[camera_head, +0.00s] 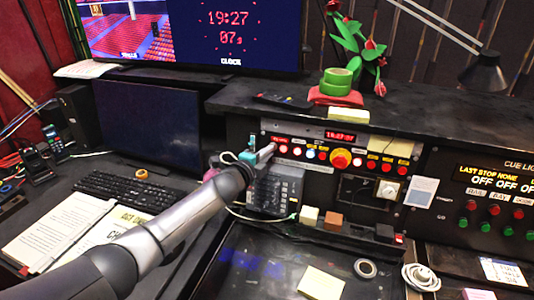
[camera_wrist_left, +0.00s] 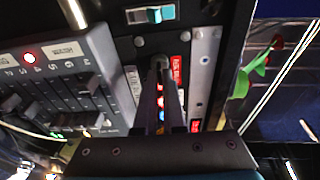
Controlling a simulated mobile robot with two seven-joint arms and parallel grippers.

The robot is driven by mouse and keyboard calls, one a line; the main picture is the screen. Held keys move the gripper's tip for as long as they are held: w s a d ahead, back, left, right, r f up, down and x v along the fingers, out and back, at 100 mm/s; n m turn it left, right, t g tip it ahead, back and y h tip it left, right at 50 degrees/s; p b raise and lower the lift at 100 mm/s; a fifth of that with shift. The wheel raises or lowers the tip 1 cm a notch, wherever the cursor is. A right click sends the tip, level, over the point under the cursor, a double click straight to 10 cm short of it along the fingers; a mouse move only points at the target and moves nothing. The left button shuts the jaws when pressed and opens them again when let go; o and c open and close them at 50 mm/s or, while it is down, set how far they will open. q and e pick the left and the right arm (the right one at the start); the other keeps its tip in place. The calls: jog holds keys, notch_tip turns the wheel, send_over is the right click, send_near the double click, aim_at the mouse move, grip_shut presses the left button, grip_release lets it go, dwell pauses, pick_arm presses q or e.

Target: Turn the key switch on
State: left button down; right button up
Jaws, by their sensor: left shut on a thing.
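My left gripper (camera_head: 268,151) is at the panel's left end. In the left wrist view, its fingers (camera_wrist_left: 161,66) are shut, with their tips at a small dark round piece (camera_wrist_left: 160,61) on the panel beside a red label. This piece looks like the key switch's key; the fingers mostly hide it, so its angle cannot be told. My right gripper is in neither view.
A teal rocker switch (camera_wrist_left: 155,14) is close beside the fingertips. A grey slider box (camera_wrist_left: 62,85) stands near my left gripper. Green tape (camera_head: 338,80) and a flower are on the console top. A keyboard (camera_head: 115,187) and open papers (camera_head: 45,230) lie on the left desk.

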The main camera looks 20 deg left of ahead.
pick_arm(q)
jog(key=c, duration=1)
grip_release()
jog(key=v, duration=1.5)
jog(key=shift+p, duration=0.35)
jog(key=shift+s, duration=0.1)
